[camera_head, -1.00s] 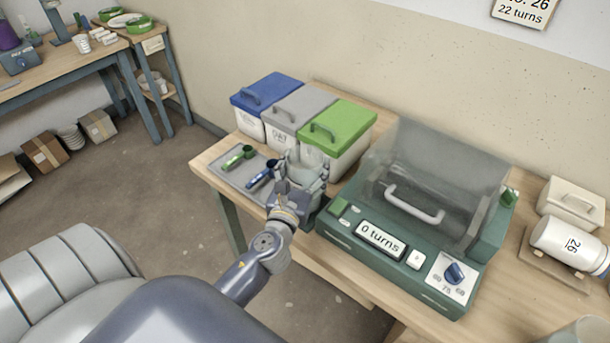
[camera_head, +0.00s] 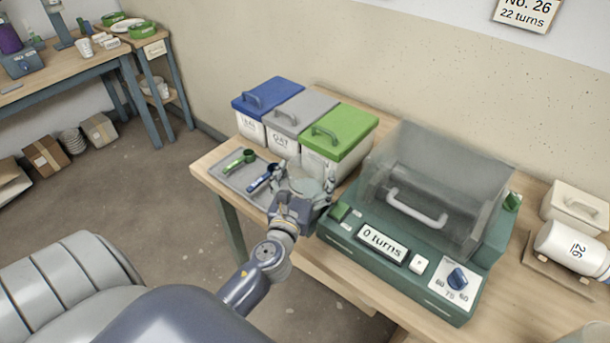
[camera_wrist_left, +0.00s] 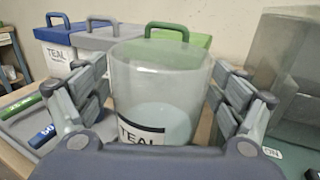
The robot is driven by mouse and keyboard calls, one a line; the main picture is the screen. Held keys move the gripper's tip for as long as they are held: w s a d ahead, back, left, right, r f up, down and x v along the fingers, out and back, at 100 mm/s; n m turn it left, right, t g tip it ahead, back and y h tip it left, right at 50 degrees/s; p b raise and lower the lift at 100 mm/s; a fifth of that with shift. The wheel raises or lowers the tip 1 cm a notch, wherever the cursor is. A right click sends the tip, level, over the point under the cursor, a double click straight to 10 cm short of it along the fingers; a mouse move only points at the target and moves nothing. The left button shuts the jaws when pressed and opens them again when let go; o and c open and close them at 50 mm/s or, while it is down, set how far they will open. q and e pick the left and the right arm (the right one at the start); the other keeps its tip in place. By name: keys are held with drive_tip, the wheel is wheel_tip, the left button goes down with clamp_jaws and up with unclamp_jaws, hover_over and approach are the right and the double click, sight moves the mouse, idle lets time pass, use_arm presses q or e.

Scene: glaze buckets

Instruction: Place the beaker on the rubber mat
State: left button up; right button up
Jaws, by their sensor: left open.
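The clear beaker (camera_head: 306,187) stands upright near the front edge of the table, in front of the green-lidded bin. In the left wrist view the beaker (camera_wrist_left: 160,80) has a TEAL label and pale teal contents. My left gripper (camera_head: 304,178) is open, with one finger on each side of the beaker. In the left wrist view, gaps seem to show between the fingers and the beaker's wall. The beaker's base is hidden by my gripper, so I cannot tell what surface is under it. I cannot make out the rubber mat. My right gripper is not in view.
A grey tray (camera_head: 231,181) with a green scoop (camera_head: 240,160) and a blue scoop (camera_head: 263,178) lies left of the beaker. Bins with blue, grey and green lids (camera_head: 340,130) stand behind.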

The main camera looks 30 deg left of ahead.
use_arm(q)
drive_tip(key=shift+r, duration=0.25)
drive_tip(key=b+v, duration=0.3)
drive_tip(key=v, duration=0.9)
